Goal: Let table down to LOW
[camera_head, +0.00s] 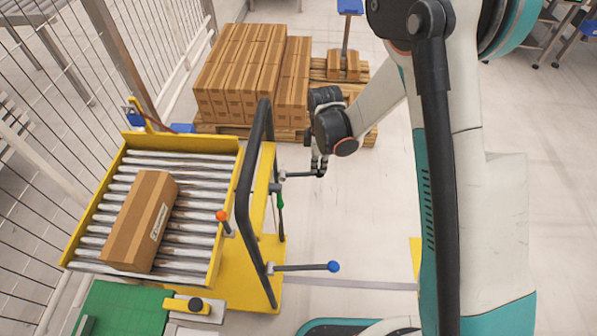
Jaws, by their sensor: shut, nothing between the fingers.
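The yellow roller table (228,163) stands at the left with a brown carton (140,220) lying on its rollers. A dark push bar (246,190) rises at its right side. My gripper (317,168) points down at the dark-tipped end of a grey lever (297,175) on the table's right side. The fingers are shut and look empty; I cannot tell whether they touch the lever. A second lever with a blue ball (333,266) sticks out lower down, and an orange-knobbed lever (222,215) stands at the roller edge. No LOW marking is readable.
Stacked cartons (240,75) stand on a wooden pallet (368,135) behind my gripper. A wire fence (50,130) runs along the left. A green surface (120,308) and a yellow piece with a black knob (195,305) are at the front left. Floor right of the levers is clear.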

